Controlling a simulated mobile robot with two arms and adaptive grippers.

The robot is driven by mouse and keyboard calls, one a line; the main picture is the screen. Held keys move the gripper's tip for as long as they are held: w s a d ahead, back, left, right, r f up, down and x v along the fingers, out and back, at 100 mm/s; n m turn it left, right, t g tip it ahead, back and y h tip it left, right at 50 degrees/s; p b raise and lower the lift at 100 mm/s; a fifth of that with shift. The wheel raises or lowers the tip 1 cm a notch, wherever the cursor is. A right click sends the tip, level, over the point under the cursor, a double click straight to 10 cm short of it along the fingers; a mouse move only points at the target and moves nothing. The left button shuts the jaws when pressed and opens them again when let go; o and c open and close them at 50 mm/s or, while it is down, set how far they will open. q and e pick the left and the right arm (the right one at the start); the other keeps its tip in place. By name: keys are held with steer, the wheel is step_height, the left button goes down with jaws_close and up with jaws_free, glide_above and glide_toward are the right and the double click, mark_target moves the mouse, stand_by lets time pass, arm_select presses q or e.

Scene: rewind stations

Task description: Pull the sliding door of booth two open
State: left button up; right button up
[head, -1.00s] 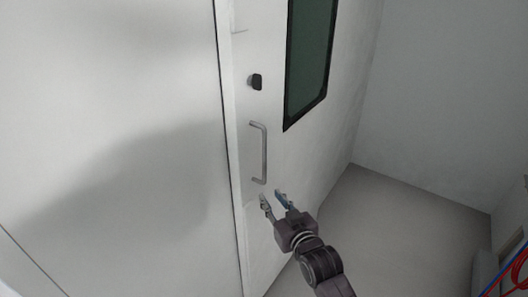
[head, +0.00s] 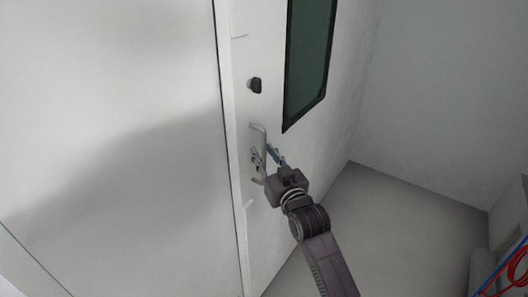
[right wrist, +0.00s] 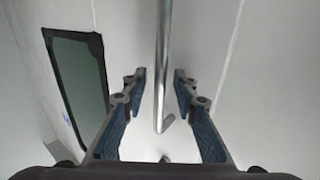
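The white sliding door (head: 243,110) stands at the centre of the head view, with a dark window (head: 309,60), a black knob (head: 254,85) and a metal bar handle (head: 259,128). My right gripper (head: 265,154) is at the handle, its fingers on either side of the bar. In the right wrist view, the handle (right wrist: 163,60) runs between the two open fingers (right wrist: 157,90), with gaps on both sides. The window (right wrist: 80,80) also shows there at the left. My left gripper is not in view.
A wide white wall panel (head: 110,130) fills the left, with a dark seam beside the door. Grey floor (head: 400,230) lies clear at the right. Red and blue cables (head: 515,270) hang at the lower right edge.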

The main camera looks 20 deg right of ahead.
steer(key=shift+w, duration=0.1)
steer(key=shift+c, duration=0.5)
jaws_close()
steer(key=shift+d, duration=0.1)
